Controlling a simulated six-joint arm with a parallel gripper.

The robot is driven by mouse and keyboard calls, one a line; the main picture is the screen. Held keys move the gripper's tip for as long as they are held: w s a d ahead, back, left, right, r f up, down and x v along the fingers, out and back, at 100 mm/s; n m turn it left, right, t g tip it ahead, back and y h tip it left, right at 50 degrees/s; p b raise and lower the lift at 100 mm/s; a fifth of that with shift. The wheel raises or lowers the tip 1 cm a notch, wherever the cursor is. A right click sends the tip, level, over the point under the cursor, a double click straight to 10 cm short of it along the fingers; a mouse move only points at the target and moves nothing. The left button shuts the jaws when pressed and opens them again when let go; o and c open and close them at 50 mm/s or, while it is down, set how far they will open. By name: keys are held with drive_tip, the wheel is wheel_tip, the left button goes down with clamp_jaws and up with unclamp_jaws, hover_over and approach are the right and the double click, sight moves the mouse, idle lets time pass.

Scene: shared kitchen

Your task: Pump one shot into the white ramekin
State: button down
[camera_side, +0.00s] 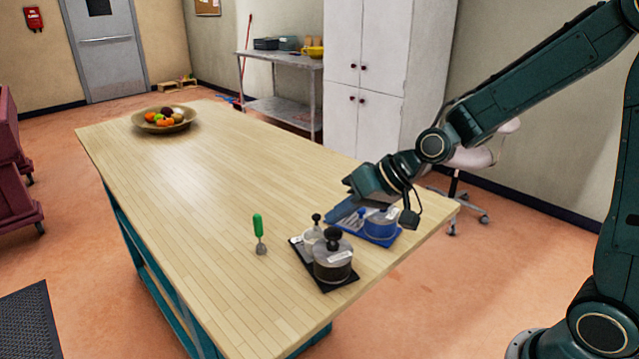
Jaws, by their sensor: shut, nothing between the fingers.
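A black tray (339,286) near the table's front right holds two lidded containers with dark knobbed tops. I cannot make out a white ramekin or a clear pump spout.
A bowl of fruit or vegetables (164,120) is at the far end. The table's middle is clear. The right table edge is close to the blue tray.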

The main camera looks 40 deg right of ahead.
sight(331, 232)
drive_tip(key=shift+f, duration=0.25)
drive_tip(key=shift+f, duration=0.2)
drive_tip(key=shift+f, duration=1.25)
idle(2.1)
drive_tip(key=shift+r, duration=1.7)
drive_tip(key=shift+r, duration=0.1)
drive_tip(key=shift+r, duration=2.9)
